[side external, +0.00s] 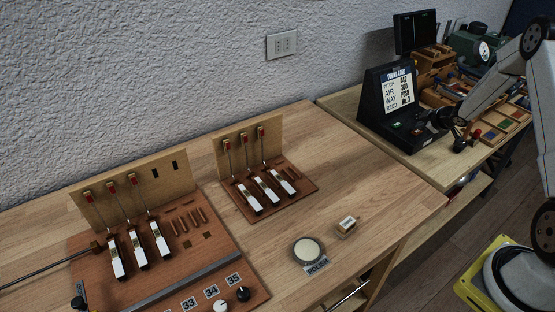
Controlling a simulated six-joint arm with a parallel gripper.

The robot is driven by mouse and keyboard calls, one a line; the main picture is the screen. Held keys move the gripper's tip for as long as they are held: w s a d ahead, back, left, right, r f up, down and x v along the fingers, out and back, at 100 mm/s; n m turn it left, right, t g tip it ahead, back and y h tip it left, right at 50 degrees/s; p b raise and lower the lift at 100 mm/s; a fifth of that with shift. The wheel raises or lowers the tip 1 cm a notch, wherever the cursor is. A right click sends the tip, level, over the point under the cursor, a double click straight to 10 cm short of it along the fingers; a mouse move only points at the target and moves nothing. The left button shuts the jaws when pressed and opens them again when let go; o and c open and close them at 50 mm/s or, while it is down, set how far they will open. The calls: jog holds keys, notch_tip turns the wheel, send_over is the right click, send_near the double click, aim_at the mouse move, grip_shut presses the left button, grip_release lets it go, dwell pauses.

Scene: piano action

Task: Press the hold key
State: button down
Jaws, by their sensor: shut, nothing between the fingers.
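A black console (385,118) with a lit screen (398,88) stands on the right-hand bench. The screen lists pitch, air, way and reed. Its low base carries a small green mark (397,125) and a small dark key-like part near my gripper. No label reading "hold" is legible, so I cannot tell for sure which part is the hold key. My gripper (424,127) is shut and empty, reaching in from the right over the right end of the console base. Its tips are small and dark here; I cannot tell whether they touch the base.
A wooden board (160,270) with white-tipped piano keys and a smaller board (300,185) stand on the left bench. A round polish tin (308,250) and a small block (347,226) lie near its front. Tool trays (500,115) crowd the area behind my gripper.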

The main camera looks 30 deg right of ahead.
aim_at(419, 133)
jog(key=shift+r, duration=0.1)
jog(key=shift+r, duration=2.95)
jog(key=c, duration=1.3)
grip_release()
